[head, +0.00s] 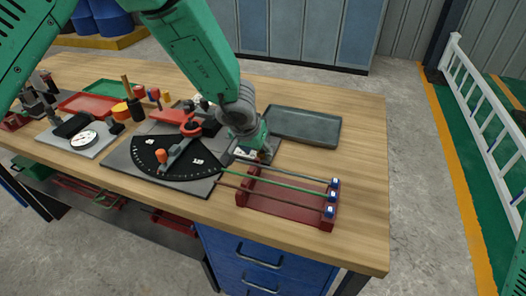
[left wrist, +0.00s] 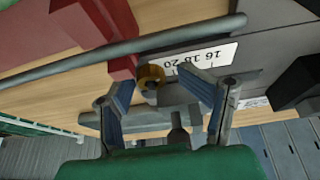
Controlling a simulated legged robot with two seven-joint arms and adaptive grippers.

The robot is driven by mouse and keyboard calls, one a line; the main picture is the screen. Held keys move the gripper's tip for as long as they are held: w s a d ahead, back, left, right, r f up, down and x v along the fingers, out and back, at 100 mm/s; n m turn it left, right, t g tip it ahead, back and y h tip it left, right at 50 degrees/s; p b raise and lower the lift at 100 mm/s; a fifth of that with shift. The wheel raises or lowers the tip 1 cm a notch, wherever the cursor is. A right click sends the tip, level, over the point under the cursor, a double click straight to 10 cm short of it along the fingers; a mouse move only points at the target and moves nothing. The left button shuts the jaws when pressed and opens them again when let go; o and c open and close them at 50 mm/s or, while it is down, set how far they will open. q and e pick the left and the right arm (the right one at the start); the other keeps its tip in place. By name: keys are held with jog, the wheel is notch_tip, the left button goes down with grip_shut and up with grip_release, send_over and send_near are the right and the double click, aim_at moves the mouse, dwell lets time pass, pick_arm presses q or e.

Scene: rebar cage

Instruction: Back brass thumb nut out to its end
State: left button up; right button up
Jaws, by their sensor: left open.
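The brass thumb nut (left wrist: 151,76) shows in the left wrist view, beside a white scale strip (left wrist: 195,58) marked 16 18 20. My left gripper (left wrist: 158,88) is open, with its blue-grey fingers spread on either side of the nut. I cannot tell whether either finger touches it. In the head view my left gripper (head: 258,153) is low over the bench, at the left end of a dark red rod rack (head: 285,208). The nut cannot be made out there. My right gripper is not in view.
A black fan-shaped plate (head: 178,160) lies left of the gripper. A grey tray (head: 305,125) lies behind. The bench's right end (head: 365,170) is clear.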

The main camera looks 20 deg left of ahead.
pick_arm(q)
jog(key=shift+w+a+f, duration=0.1)
jog(key=shift+a+f, duration=0.05)
jog(key=shift+a, duration=0.4)
jog(key=shift+a+f, duration=0.1)
jog(key=shift+a, duration=0.45)
jog(key=shift+c, duration=0.7)
jog(key=shift+d+r, duration=0.1)
jog(key=shift+d, duration=0.25)
jog(key=c, duration=0.3)
jog(key=d, duration=0.4)
jog(key=shift+d+r, duration=0.15)
jog(key=shift+r, duration=0.2)
grip_shut()
jog(key=shift+a+f, duration=0.2)
jog(key=shift+a, duration=1.2)
jog(key=shift+d+r, duration=0.15)
jog(key=shift+d, duration=0.8)
jog(key=shift+a, duration=0.65)
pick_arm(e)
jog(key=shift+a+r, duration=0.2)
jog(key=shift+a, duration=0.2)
